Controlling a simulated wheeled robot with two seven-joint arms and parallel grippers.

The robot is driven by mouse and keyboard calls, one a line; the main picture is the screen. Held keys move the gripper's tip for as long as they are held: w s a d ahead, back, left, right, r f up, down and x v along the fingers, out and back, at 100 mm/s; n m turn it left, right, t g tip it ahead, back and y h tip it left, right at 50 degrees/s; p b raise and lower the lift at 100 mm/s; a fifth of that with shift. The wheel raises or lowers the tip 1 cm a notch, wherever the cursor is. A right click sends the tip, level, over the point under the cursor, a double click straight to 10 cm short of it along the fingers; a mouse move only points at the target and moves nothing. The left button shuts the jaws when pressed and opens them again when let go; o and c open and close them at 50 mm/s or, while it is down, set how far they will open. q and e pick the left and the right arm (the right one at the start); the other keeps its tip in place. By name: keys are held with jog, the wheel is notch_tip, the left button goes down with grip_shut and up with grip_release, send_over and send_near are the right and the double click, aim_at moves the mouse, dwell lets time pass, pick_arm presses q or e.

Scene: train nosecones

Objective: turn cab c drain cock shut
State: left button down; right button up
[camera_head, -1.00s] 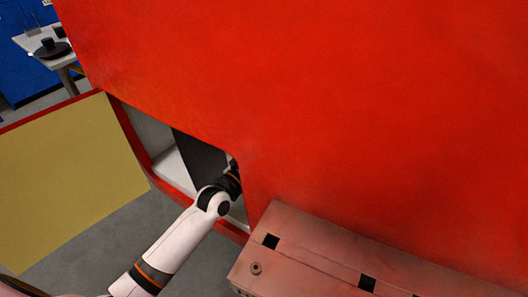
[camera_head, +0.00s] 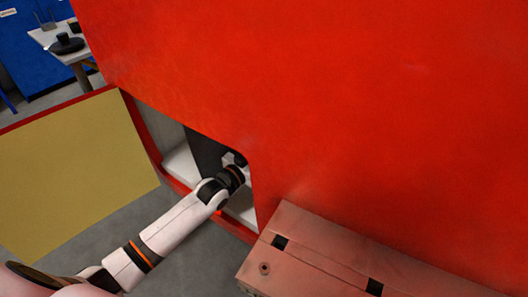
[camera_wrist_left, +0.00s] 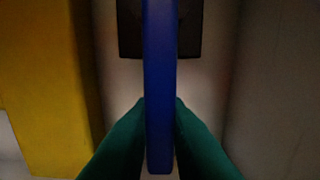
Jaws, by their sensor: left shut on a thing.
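In the left wrist view a long blue bar (camera_wrist_left: 160,90), the likely drain cock handle, runs from the top of the picture down between the fingers. My left gripper (camera_wrist_left: 160,118), with green fingers, is shut on this blue handle from both sides. A dark square block (camera_wrist_left: 189,30) sits behind the handle's upper part. In the head view my left arm reaches into an opening (camera_head: 182,165) in the red cab side (camera_head: 330,90). The gripper itself and the handle are hidden inside there. My right gripper is in neither view.
A hatch door with a yellow inner face (camera_head: 75,170) stands open left of the opening. A pinkish box-like part (camera_head: 320,260) juts out below the red side at the right. In the wrist view a yellow upright (camera_wrist_left: 45,90) stands close at the left. A table (camera_head: 75,45) is far back.

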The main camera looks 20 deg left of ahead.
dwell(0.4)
pick_arm(q)
jog(key=c, duration=1.4)
grip_release()
jog(key=shift+s, duration=0.1)
jog(key=v, duration=1.1)
jog(key=shift+s+a, duration=0.2)
jog(key=shift+s, duration=0.15)
